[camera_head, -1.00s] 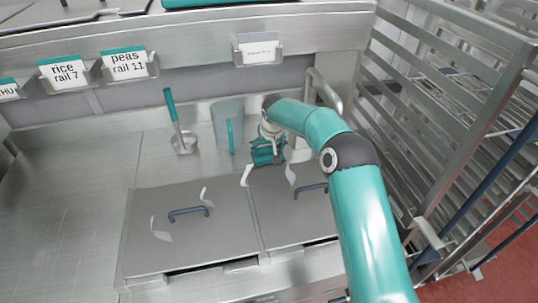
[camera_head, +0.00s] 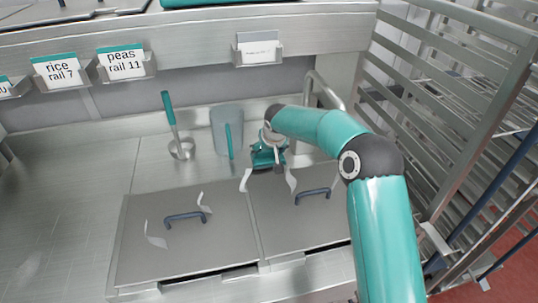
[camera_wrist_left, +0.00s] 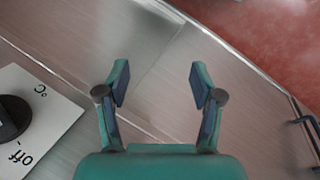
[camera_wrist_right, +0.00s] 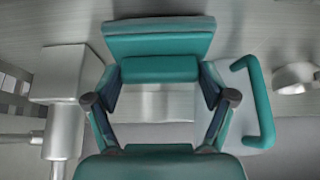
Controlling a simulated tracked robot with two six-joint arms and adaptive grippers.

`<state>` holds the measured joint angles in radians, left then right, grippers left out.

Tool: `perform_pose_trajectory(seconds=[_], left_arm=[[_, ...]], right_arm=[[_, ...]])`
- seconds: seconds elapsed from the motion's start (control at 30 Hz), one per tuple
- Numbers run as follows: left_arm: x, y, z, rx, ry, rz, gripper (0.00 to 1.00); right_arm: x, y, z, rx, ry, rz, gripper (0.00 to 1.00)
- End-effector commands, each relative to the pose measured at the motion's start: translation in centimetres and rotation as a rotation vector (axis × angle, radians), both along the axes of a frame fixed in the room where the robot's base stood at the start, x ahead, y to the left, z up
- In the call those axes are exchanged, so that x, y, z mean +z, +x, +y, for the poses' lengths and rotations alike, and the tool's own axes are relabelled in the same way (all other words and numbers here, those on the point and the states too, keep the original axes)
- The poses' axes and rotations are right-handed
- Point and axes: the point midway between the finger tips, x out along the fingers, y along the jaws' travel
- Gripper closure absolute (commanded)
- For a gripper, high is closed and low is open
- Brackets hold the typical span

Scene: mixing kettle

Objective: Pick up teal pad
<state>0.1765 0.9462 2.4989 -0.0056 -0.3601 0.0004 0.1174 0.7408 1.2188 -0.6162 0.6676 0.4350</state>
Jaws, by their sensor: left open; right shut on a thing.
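The teal pad (camera_wrist_right: 160,40) shows in the right wrist view as a thick block with a rounded front roll, across the fingertips. My right gripper (camera_wrist_right: 160,78) is shut on it, with the fingers spread at its two sides. In the head view my right gripper (camera_head: 266,157) is small, just behind the kettle lids; the pad there cannot be told clearly from the teal gripper. My left gripper (camera_wrist_left: 158,78) is open and empty above a metal surface in the left wrist view; it is out of the head view.
A grey jug (camera_head: 227,128) with a teal handle stands left of my right gripper. A teal-handled ladle (camera_head: 172,118) stands farther left. Two hinged lids (camera_head: 180,235) with blue handles lie in front. A slatted rack (camera_head: 450,110) rises at right. A dial panel (camera_wrist_left: 38,118) is by my left gripper.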

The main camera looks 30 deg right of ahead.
Motion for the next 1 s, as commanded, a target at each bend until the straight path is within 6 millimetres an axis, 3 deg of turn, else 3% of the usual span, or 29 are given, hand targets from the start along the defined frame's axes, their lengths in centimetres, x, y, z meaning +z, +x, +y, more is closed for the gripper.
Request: perform_pose_trajectory(seconds=[0.03,0.23,0.3,0.67,1.0], left_arm=[[-1.5,0.0,0.0,0.000,0.000,0.000,0.34],[-4.9,0.0,0.0,0.000,0.000,0.000,0.34],[-4.1,0.0,0.0,0.000,0.000,0.001,0.34],[-4.4,0.0,0.0,0.000,0.000,0.000,0.34],[-8.8,0.0,0.0,0.000,0.000,0.001,0.34]], right_arm=[[-0.7,-0.3,0.1,0.003,-0.008,-0.028,0.52],[-1.0,-1.0,0.3,0.004,-0.039,-0.158,0.52],[2.0,-1.4,0.4,0.001,-0.039,-0.172,0.52],[10.4,-4.0,1.1,0.001,-0.038,-0.164,0.52],[9.9,-12.6,3.3,0.005,-0.038,-0.163,0.52]])
